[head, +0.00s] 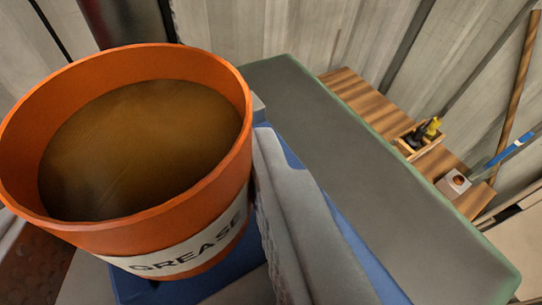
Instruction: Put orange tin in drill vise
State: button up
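The orange tin (205,190), labelled GREASE and open at the top with brown contents, fills the left of the head view. My gripper (138,178) is shut on it. A grey finger with a ridged pad lies against the tin's right side, and only a sliver of the other finger shows at the left edge. Blue parts, apparently the drill vise (357,252), show below and to the right of the tin. The tin and finger hide most of it, including its jaws. I cannot tell whether the tin touches it.
A grey bench top (385,185) with a green edge runs diagonally to the right and looks clear. Beyond it, a lower wooden table (365,98) holds a small wooden crate (422,147) with dark and yellow items and a white box (454,183). Corrugated walls stand behind.

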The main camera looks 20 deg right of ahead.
jog(key=shift+w+d, duration=0.15)
jog(key=shift+d, duration=0.45)
jog(key=shift+f, duration=0.65)
jog(key=shift+f, duration=0.1)
jog(key=o, duration=1.1)
jog(key=v, duration=1.2)
